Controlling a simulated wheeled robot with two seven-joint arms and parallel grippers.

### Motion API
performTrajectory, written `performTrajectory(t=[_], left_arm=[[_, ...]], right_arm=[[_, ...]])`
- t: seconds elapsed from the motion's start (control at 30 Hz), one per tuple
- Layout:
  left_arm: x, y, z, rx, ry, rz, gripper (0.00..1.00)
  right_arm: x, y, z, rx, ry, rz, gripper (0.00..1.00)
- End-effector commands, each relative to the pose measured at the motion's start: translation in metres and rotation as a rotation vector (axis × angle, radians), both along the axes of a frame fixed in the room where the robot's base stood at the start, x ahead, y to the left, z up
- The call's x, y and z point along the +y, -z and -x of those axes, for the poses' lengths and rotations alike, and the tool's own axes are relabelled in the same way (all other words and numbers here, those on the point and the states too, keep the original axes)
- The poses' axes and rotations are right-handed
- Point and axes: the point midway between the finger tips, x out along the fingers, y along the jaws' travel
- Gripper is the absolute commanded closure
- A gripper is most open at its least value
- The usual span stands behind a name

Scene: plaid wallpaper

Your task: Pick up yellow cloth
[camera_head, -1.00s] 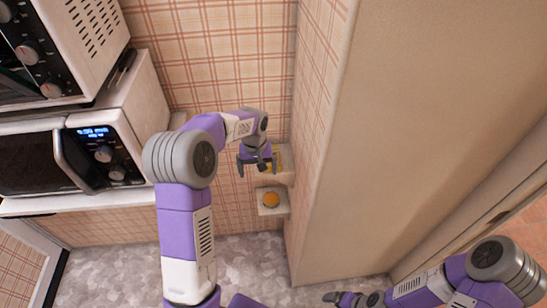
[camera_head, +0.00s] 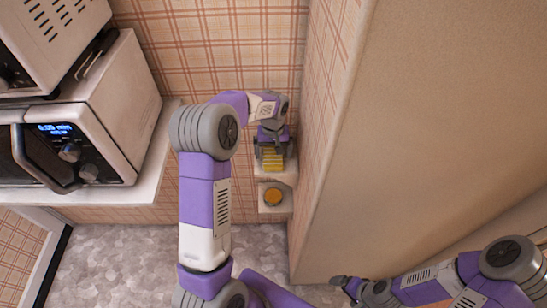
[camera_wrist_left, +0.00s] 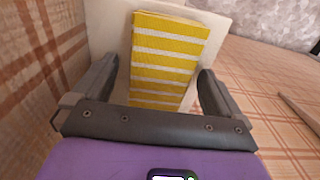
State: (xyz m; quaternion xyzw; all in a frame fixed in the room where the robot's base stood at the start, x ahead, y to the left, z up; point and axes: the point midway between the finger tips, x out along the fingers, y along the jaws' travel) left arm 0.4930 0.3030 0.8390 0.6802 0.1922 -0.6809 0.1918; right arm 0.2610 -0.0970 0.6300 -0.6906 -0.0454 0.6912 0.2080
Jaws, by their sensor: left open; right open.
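The yellow cloth (camera_head: 273,160), with white stripes, lies on a small white wall shelf (camera_head: 290,174) in the corner. It shows large in the left wrist view (camera_wrist_left: 168,50), between the two fingers. My left gripper (camera_head: 272,146) is open over the cloth, one finger on each side with a gap to it. In the left wrist view the left gripper (camera_wrist_left: 157,78) has nothing in its jaws; the cloth's near end is hidden by the gripper body. My right gripper (camera_head: 343,284) is low at the bottom right, open and away from the cloth.
A lower small shelf (camera_head: 264,208) holds a round orange thing (camera_head: 272,196). A beige cabinet or wall panel (camera_head: 420,120) stands close on the right. A microwave (camera_head: 90,130) sits on a white shelf (camera_head: 150,178) at left. Grey floor below is clear.

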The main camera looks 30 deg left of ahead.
Motion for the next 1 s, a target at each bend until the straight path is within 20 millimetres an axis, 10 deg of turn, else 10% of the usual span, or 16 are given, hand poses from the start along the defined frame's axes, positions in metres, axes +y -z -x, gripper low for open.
performTrajectory(t=[0.27, 0.63, 1.0], left_arm=[[0.000, 0.006, 0.000, -0.001, 0.000, 0.000, 0.02], [0.000, 0.006, 0.000, -0.001, 0.000, 0.001, 0.58], [0.000, -0.008, -0.001, -0.004, -0.001, 0.000, 0.60]], right_arm=[[0.000, 0.002, 0.000, 0.000, 0.000, 0.000, 0.05], [0.000, 0.002, 0.000, -0.001, 0.000, 0.000, 0.05], [0.000, -0.004, 0.000, 0.000, 0.000, 0.000, 0.05]])
